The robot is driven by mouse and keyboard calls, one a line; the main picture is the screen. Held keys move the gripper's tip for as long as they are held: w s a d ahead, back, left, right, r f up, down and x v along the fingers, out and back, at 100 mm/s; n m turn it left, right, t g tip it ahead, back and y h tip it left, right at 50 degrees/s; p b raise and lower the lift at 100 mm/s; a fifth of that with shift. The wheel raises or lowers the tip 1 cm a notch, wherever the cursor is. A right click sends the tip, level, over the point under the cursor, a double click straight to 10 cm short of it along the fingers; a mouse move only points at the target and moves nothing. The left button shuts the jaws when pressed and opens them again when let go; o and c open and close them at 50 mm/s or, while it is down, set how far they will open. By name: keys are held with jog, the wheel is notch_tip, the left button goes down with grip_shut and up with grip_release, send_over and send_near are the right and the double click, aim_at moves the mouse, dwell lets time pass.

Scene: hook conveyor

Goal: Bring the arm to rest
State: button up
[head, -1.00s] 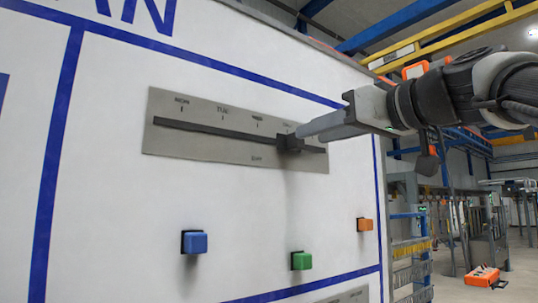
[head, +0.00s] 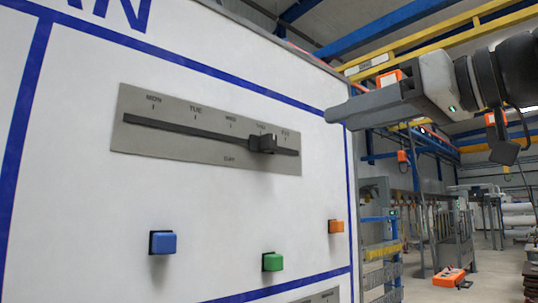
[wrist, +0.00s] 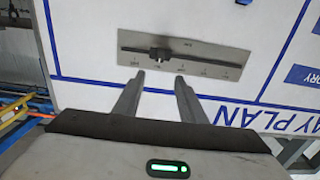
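My gripper (head: 340,112) is at the right in the head view, in front of the board and apart from the slider knob. In the wrist view my gripper (wrist: 159,80) has its two fingers spread with nothing between them. The dark slider knob (head: 263,144) sits on a grey day-scale plate (head: 200,155), under the fourth mark from the left. The knob also shows in the wrist view (wrist: 160,54), beyond the fingertips with a gap.
The white board (head: 80,200) has blue lines, with a blue button (head: 162,243), a green button (head: 272,262) and an orange button (head: 335,227) below the plate. An orange case (head: 449,278) lies on the floor at right. The space around my gripper looks clear.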

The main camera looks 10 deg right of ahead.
jog(key=w+a+f+m+g+h+p, duration=0.1)
jog(key=a+f+m+g+h+p, duration=0.15)
jog(key=f, duration=0.75)
jog(key=w+a+f+m+g+h+p, duration=0.1)
jog(key=a+f+m+g+h+p, duration=0.15)
jog(key=f, duration=0.85)
jog(key=s+f+m+g+h+p, duration=0.1)
jog(key=s+f, duration=0.3)
jog(key=f, duration=0.8)
jog(key=s+f+g+h+p, duration=0.2)
jog(key=s+f+g+h, duration=0.1)
jog(key=f, duration=0.8)
jog(key=shift+s+f+m+h, duration=0.4)
jog(key=shift+s+h, duration=0.1)
jog(key=shift+s, duration=0.7)
jog(key=shift+c, duration=0.9)
jog(key=shift+a, duration=0.1)
